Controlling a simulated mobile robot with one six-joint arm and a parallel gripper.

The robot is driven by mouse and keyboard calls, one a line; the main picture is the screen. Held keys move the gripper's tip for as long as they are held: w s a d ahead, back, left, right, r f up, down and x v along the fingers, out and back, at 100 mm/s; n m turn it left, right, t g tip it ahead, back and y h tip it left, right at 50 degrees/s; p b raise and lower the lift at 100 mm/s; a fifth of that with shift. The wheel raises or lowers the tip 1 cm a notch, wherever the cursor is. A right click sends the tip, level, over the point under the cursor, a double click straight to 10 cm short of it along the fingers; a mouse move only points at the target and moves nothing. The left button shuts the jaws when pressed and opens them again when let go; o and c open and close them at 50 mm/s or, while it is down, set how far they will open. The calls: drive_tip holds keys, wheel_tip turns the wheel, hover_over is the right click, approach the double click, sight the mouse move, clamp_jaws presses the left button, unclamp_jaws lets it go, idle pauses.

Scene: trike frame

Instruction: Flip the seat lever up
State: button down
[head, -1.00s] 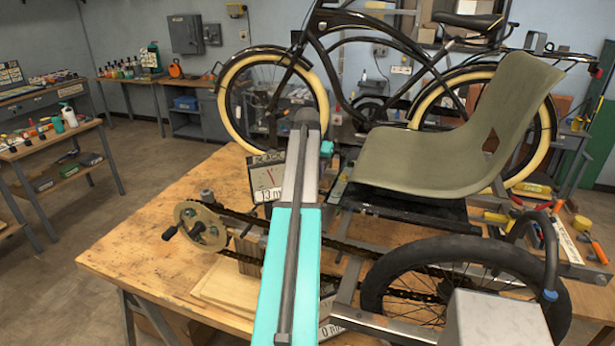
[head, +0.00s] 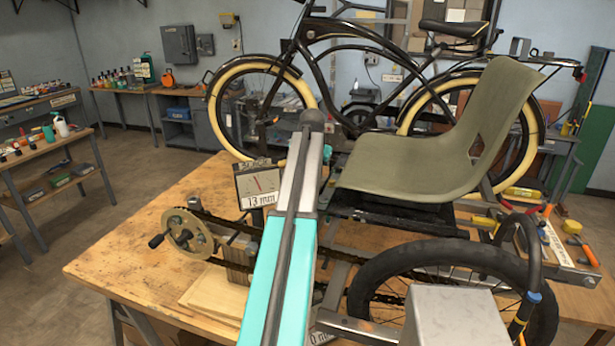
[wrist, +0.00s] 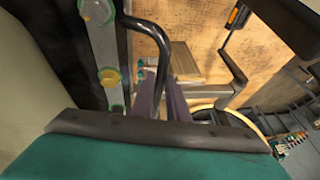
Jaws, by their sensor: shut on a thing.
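The olive seat (head: 415,165) of the trike frame is on its dark base in the head view. In the wrist view a black bent rod, the seat lever (wrist: 150,27), curves beside a metal rail (wrist: 105,50) with bolts. My gripper (wrist: 162,82) is below the lever's bend, its two purple-grey fingers shut on the lever's lower part. The exact contact is partly hidden by the dark edge of my wrist. In the head view my own arm hides the gripper and the lever.
The trike's wheel (head: 455,275) and chain crank (head: 190,232) lie either side of my arm over the wooden workbench (head: 125,258). A bicycle (head: 365,45) stands behind. Tools lie at the right.

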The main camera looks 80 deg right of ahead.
drive_tip(key=shift+s+a, duration=0.1)
drive_tip(key=shift+s, duration=0.15)
drive_tip(key=c, duration=1.7)
unclamp_jaws()
drive_tip(key=shift+r, duration=0.2)
drive_tip(key=shift+b+v, duration=2.05)
drive_tip(key=shift+v, duration=4.65)
